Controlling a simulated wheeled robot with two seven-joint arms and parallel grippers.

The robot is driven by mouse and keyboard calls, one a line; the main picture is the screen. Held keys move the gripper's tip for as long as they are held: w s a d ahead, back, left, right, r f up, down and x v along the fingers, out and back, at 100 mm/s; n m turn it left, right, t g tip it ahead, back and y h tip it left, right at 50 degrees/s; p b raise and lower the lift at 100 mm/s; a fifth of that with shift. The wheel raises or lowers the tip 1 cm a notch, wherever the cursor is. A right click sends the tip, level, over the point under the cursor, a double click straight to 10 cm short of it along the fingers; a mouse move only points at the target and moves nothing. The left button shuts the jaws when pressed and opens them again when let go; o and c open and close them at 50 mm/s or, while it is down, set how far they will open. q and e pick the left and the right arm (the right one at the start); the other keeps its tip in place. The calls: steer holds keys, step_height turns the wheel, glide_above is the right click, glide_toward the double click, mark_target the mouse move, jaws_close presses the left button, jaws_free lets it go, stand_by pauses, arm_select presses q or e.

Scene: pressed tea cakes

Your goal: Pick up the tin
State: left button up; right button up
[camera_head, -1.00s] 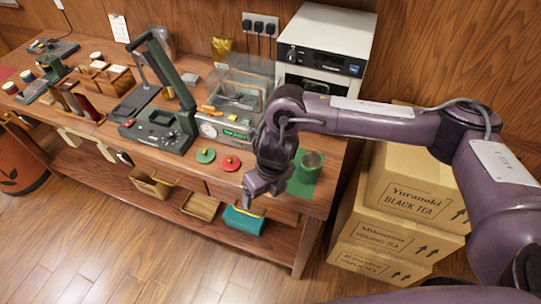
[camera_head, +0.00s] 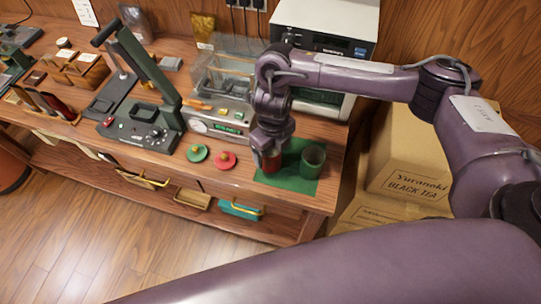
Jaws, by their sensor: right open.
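My right gripper (camera_head: 269,152) points down over the green mat (camera_head: 290,185) at the right end of the wooden bench. It is open. A red tin (camera_head: 270,164) shows just below and between its fingers; its upper part is hidden by the gripper, and I cannot tell whether the fingers touch it. A green open-topped tin (camera_head: 312,162) stands upright on the mat, just right of the gripper. My left gripper is not in view.
A machine with a clear cover (camera_head: 217,127) stands behind the lids. A dark green lever press (camera_head: 143,128) is farther left. A white appliance (camera_head: 325,20) stands at the back. Cardboard boxes (camera_head: 408,165) are stacked right of the bench. The bench front edge is clear.

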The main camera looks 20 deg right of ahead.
mark_target(271, 155)
steer(key=f, duration=0.3)
steer(key=shift+w+f, duration=0.2)
steer(key=shift+w, duration=0.05)
steer(key=shift+c, duration=3)
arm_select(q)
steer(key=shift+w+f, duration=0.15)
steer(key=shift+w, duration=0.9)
arm_select(e)
steer(key=c, duration=0.5)
